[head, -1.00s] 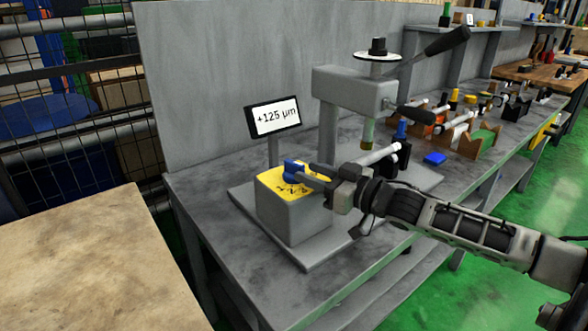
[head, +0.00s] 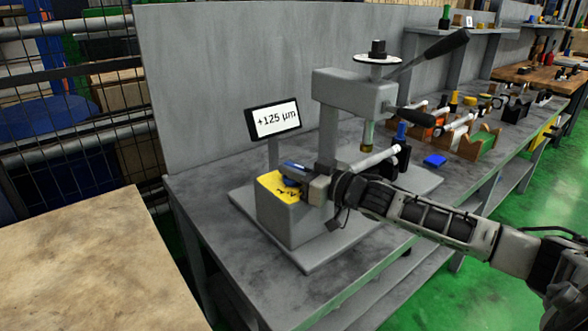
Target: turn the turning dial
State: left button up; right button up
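The blue turning dial (head: 289,182) sits on the yellow marked face (head: 268,186) of a grey box (head: 284,217). My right gripper (head: 299,172) is at the dial, with its dark fingers over and beside it, hiding much of it. Whether the fingers grip the dial or only sit around it is too small to tell. A small display (head: 275,119) behind the box reads +125 µm. My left gripper is not in view.
A grey press (head: 352,90) with a long black lever stands behind my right gripper. A white rod (head: 375,161) lies under it near a blue block (head: 434,160). A tan table top (head: 90,265) is at the lower left.

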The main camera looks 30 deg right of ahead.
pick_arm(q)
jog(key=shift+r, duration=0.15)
pick_arm(e)
grip_shut()
jog(key=shift+r+m+h+p, duration=0.1)
jog(key=shift+m+h+p, duration=0.4)
jog(key=shift+h+p, duration=0.1)
jog(key=m+t+h+p, duration=0.1)
jog(key=m+h, duration=0.1)
jog(key=h, duration=0.1)
jog(key=shift+a+p, duration=0.1)
jog(key=shift+p, duration=0.2)
jog(key=shift+m+h+p, duration=0.45)
jog(key=shift+m+h, duration=0.55)
jog(key=shift+h, duration=0.7)
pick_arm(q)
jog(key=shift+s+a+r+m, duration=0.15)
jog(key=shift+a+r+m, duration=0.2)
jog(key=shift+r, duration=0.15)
pick_arm(e)
jog(key=shift+m+h, duration=0.3)
jog(key=shift+h, duration=0.5)
jog(key=o, duration=0.7)
grip_release()
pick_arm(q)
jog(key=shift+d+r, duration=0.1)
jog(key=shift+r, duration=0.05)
pick_arm(e)
jog(key=shift+o, duration=0.2)
